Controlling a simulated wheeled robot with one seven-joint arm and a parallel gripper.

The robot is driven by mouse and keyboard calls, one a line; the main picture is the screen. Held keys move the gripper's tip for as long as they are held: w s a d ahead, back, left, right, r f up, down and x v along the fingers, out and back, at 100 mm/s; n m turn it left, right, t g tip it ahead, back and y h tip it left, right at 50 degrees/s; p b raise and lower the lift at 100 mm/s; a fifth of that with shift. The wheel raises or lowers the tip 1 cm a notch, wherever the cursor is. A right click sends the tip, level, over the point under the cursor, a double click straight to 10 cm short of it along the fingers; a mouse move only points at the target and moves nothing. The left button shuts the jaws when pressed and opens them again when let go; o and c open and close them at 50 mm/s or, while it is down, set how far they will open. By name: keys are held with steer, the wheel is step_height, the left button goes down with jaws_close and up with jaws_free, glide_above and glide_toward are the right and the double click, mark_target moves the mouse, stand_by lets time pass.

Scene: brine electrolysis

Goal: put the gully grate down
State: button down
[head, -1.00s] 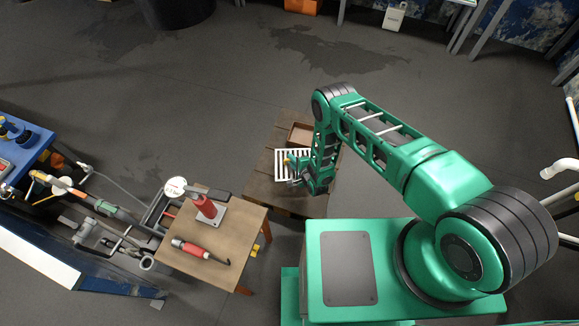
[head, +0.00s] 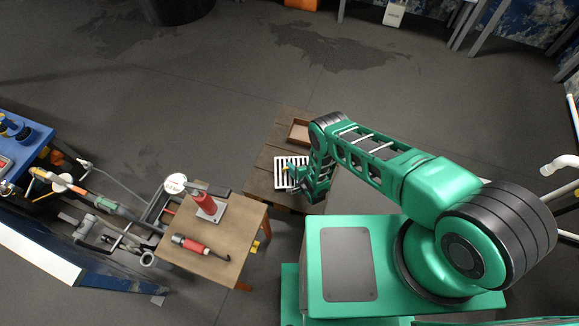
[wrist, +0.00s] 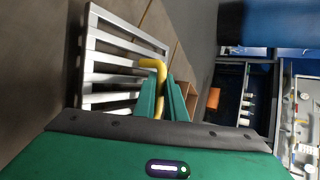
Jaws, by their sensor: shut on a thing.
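The gully grate (head: 285,173) is a pale slatted metal grid over the dark wooden bench (head: 257,185). It also shows in the wrist view (wrist: 112,52), with a yellow handle (wrist: 152,63) at its edge. My gripper (wrist: 160,92) is shut on the yellow handle, its green fingers on either side of it. In the head view my gripper (head: 297,176) is at the grate's right side. The gap between grate and bench, if any, cannot be told. My arm hides part of the bench.
A shallow brown tray (head: 298,131) sits at the bench's far end. A smaller wooden table (head: 236,237) at the lower left holds a red stand (head: 207,204) and a red-handled tool (head: 198,246). Pipework (head: 110,210) lies further left. Bare planks show around the grate.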

steer(key=shift+f, duration=0.3)
steer(key=c, duration=1.7)
jaws_free()
steer(key=shift+c, duration=0.2)
steer(key=shift+s, duration=0.1)
steer(key=v, duration=1)
steer(key=shift+s+r, duration=0.15)
steer(key=shift+r, duration=0.05)
